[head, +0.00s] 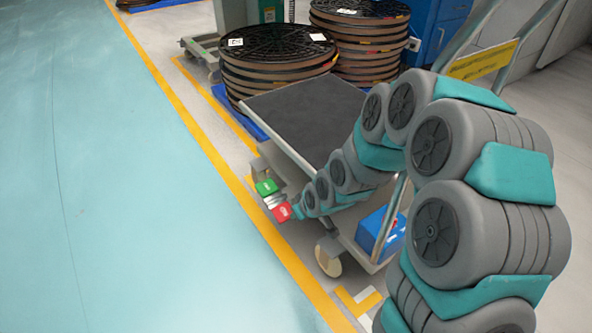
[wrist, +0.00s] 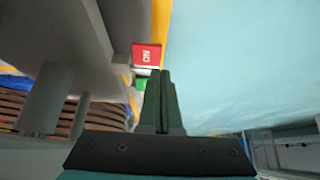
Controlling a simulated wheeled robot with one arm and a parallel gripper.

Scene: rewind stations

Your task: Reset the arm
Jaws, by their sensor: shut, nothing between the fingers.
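My gripper (wrist: 161,78) is shut, with its two green fingers together and nothing between them in the wrist view. In the head view my arm curves down to the left over the cart, and the gripper (head: 298,211) is small at its end, close beside a red labelled block (head: 282,212). A green block (head: 267,187) sits just above the red one, by the cart's left side. In the wrist view the red block (wrist: 146,54) is just past the fingertips, and the green block (wrist: 140,83) is partly hidden behind the fingers. I cannot tell whether the gripper touches either.
A cart with a dark top (head: 305,112) stands under my arm, with a blue box (head: 378,232) at its lower end. Stacked black reels (head: 275,50) stand behind it. A yellow floor line (head: 215,150) runs along the left, with open teal floor (head: 90,180) beyond.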

